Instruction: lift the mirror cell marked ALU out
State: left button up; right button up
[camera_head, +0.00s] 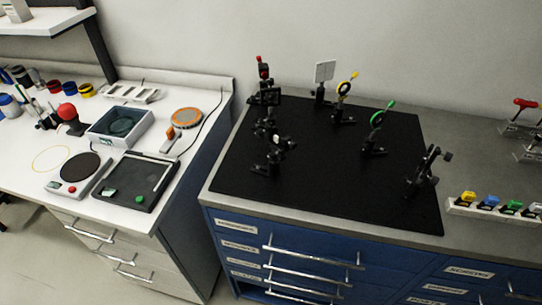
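Several black optical mounts stand upright on the black breadboard (320,190). A dark mount (273,160) stands at its front left, with a red-topped mount (263,75) behind it. A pale square plate on a post (324,72) is at the back. No ALU marking is readable, so I cannot tell which one is the mirror cell. Neither of my grippers is in view.
A white bench (120,222) at left holds a balance (78,172), trays and a red-topped tool (68,113). A rack with coloured pieces (494,208) and red-handled tools (526,103) are at right. The breadboard's front middle is clear.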

aim_at(490, 202)
jog(key=z, duration=1.6)
jog(key=l, duration=0.8)
